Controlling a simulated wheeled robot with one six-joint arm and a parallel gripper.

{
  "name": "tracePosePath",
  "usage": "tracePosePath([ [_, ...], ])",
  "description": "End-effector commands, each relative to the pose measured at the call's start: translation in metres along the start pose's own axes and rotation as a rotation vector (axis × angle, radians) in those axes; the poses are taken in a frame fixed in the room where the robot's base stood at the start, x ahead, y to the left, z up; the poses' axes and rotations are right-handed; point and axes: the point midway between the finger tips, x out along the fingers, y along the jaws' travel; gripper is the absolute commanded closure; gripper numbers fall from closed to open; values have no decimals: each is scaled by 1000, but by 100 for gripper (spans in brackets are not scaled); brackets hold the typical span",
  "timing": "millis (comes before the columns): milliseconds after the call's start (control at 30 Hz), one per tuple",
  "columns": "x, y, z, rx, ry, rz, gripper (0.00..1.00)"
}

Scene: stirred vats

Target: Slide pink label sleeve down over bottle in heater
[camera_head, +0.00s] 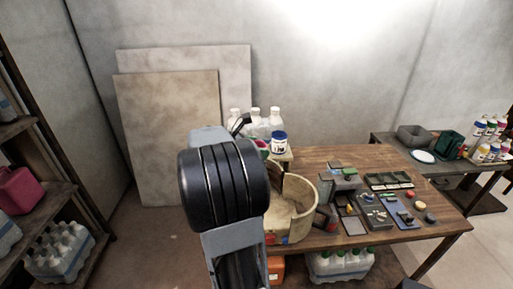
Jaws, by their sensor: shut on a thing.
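A round beige vessel with a cut-away wall (305,221) stands at the left end of the wooden table, partly behind my arm. I cannot tell whether it is the heater, and no bottle shows inside it. A small patch of pink and green (262,145) shows just right of the joint; I cannot tell whether it is the pink label sleeve.
Trays and small parts crowd the wooden table (430,232). A shelf (84,222) is at left, boards (172,140) lean on the wall, and a side table (465,170) is at right.

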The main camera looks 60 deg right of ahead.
Motion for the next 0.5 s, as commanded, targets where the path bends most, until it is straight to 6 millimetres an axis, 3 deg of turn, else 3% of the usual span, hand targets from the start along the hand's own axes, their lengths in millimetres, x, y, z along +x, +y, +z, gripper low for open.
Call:
tracePosePath([
  [500,8,0,-18,-1,0,0,40],
])
